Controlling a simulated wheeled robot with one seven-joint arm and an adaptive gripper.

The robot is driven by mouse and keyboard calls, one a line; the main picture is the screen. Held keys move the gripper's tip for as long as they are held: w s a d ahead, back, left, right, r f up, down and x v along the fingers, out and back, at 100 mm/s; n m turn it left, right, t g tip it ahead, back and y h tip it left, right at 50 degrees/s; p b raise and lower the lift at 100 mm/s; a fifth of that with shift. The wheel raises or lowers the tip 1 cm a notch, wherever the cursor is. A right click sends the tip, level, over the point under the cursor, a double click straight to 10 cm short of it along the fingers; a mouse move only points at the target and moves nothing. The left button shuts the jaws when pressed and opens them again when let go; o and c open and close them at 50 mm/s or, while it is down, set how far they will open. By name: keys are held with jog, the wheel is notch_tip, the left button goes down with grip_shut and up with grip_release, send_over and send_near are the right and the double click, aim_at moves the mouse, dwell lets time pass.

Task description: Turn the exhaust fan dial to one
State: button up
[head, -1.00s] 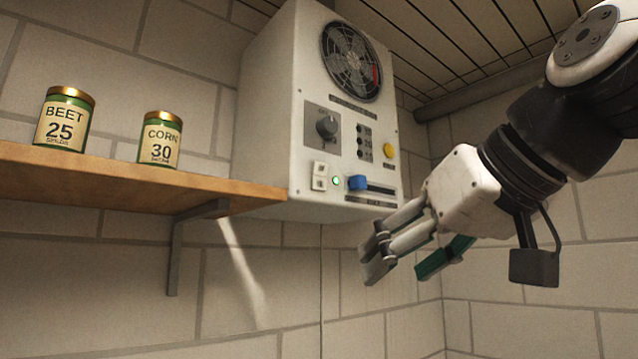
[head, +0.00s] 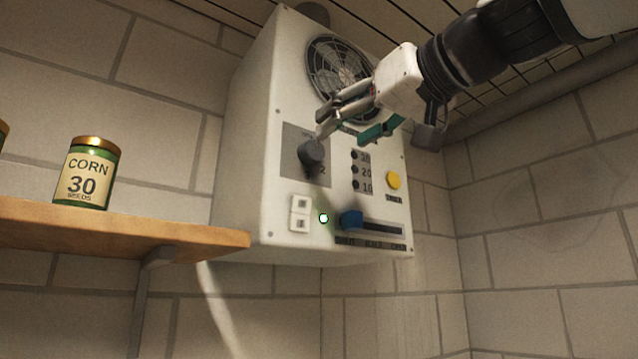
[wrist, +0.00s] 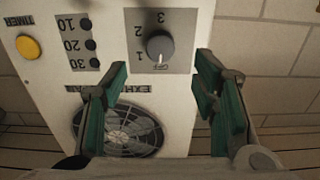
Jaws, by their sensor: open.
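The exhaust fan dial is a dark grey round knob (head: 311,154) on a grey plate on the front of the white control box (head: 252,150). In the wrist view the dial (wrist: 160,46) shows upside down, with 1, 2, 3 and an off mark around it. Its pale pointer line points down in that view, toward the off mark. My gripper (head: 345,130) is open and empty, in front of the box just right of the dial in the head view. In the wrist view the green-padded fingers (wrist: 160,92) are spread wide, with the dial beyond them, apparently untouched.
The box also carries a fan grille (head: 338,68), a yellow timer button (head: 393,180), a blue slider (head: 352,219), white switches (head: 299,213) and a lit green lamp (head: 323,218). A wooden shelf (head: 110,232) with a corn can (head: 87,175) stands at left.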

aim_at(316, 149)
jog(key=p+x, duration=0.1)
jog(key=x, duration=0.6)
jog(key=shift+w+a+p, duration=0.1)
jog(key=shift+a+p, duration=0.05)
jog(key=shift+p, duration=0.25)
jog(key=c, duration=1.2)
